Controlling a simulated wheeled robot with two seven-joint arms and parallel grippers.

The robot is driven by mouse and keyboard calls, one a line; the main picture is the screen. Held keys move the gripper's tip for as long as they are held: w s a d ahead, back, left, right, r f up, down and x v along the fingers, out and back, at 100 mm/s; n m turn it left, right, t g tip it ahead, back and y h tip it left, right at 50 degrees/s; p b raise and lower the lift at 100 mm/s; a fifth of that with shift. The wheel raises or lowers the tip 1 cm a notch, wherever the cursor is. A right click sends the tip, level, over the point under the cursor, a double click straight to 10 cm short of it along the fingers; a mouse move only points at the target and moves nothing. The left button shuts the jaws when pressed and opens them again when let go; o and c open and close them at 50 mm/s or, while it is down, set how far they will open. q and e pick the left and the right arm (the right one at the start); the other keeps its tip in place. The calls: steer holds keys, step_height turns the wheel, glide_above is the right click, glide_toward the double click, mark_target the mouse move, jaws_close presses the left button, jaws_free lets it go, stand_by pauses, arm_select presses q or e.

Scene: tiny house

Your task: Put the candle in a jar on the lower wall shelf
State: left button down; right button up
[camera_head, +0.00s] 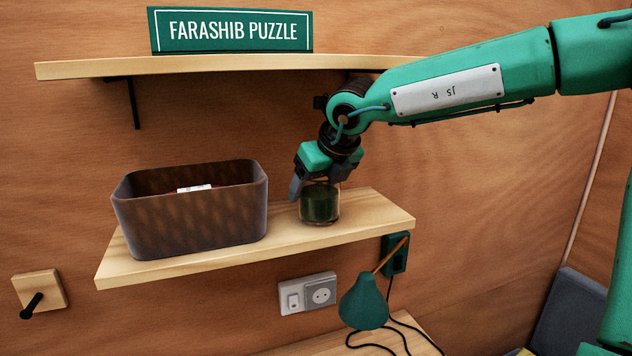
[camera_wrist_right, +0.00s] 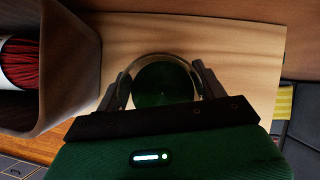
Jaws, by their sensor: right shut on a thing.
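The candle in a jar (camera_head: 320,206), dark green in clear glass, is upright at the lower wall shelf (camera_head: 372,222), right of a brown bin. Its base appears to touch the shelf top. My right gripper (camera_head: 316,190) reaches down from above and is shut on the jar. In the right wrist view the round top of the candle (camera_wrist_right: 162,84) sits between the two fingers (camera_wrist_right: 162,92), over the pale shelf board (camera_wrist_right: 250,70). My left gripper is not in view.
The brown bin (camera_head: 190,225) fills the left of the lower shelf. The upper shelf (camera_head: 215,65) holds a green FARASHIB PUZZLE box (camera_head: 232,31). A green lamp (camera_head: 364,302) and a wall socket (camera_head: 308,293) are below. Bare shelf lies right of the jar.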

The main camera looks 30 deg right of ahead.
steer(key=shift+f, duration=0.1)
steer(key=o, duration=1.3)
steer(key=shift+w, duration=0.15)
steer(key=shift+r, duration=0.2)
steer(key=shift+s+r+b, duration=0.3)
steer(key=shift+b, duration=0.15)
steer(key=s+r+b, duration=0.2)
steer(key=s+r, duration=0.1)
steer(key=shift+s, duration=0.2)
steer(key=s+b, duration=0.4)
steer(key=s, duration=0.7)
steer(key=shift+r+b, duration=0.15)
steer(key=shift+b, duration=0.15)
